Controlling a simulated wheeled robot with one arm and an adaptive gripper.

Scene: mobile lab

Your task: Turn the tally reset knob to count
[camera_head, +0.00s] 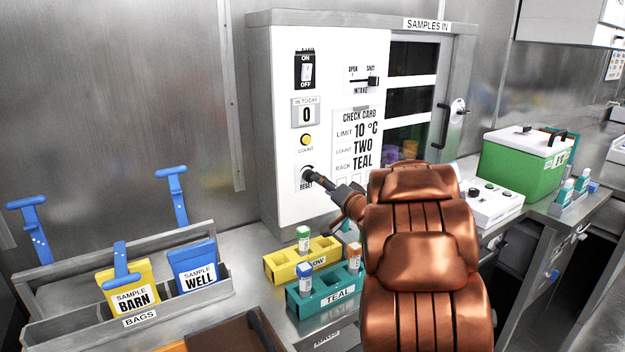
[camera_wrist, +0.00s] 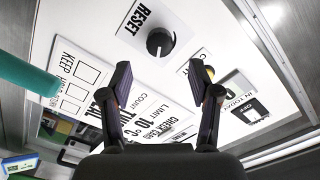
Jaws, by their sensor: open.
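The tally reset knob (camera_head: 306,172) is a small round black knob on the white sample panel, with RESET printed under it in the head view. In the wrist view the knob (camera_wrist: 160,42) shows on its white label, just beyond the fingertips. My gripper (camera_wrist: 160,72) is open and empty, with one finger to each side of the knob's line. In the head view my gripper (camera_head: 318,180) is close to the panel beside the knob, and the copper arm reaches in from the right.
Above the knob are a yellow count button (camera_head: 306,140), a counter reading 0 (camera_head: 306,114) and an on/off switch (camera_head: 306,70). A check card (camera_head: 357,140) is to the right. Yellow (camera_head: 280,270) and teal (camera_head: 305,303) racks stand on the bench below the arm.

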